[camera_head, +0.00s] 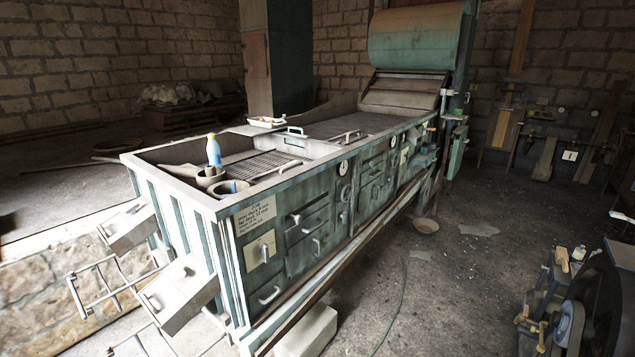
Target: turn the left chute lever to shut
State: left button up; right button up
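A long green machine (300,222) runs from the front left towards the back right. Two grey box-shaped chutes (178,294) stick out of its left end, with the farther one (128,230) higher in the picture. Small handles show on the chutes. A pale plate (261,250) with a small dark lever or handle sits on the machine's front panel near the left corner. I cannot tell which of these is the left chute lever, nor whether it is open or shut. Neither of my grippers is in view.
Wire-like metal frames (90,285) stand below the chutes. A pale block (307,332) lies under the machine's front edge. A blue-and-white bottle (214,151) and bowls stand in the top tray. An engine with a wheel (597,310) is at lower right. The floor between is mostly clear.

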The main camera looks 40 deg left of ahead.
aim_at(132, 209)
jog(key=k+j+z, duration=0.1)
jog(key=j, duration=0.35)
jog(key=k+j+z, duration=0.1)
jog(key=j, duration=0.35)
jog(key=k+j, duration=0.2)
jog(key=j, duration=0.25)
jog(key=k+j+z, duration=0.15)
jog(key=j, duration=0.3)
jog(key=k+j+z, duration=0.1)
jog(key=j, duration=0.3)
jog(key=k+j+z, duration=0.1)
jog(key=k+j, duration=0.4)
jog(key=j, duration=0.3)
jog(key=k+j+z, duration=0.15)
jog(key=j, duration=0.2)
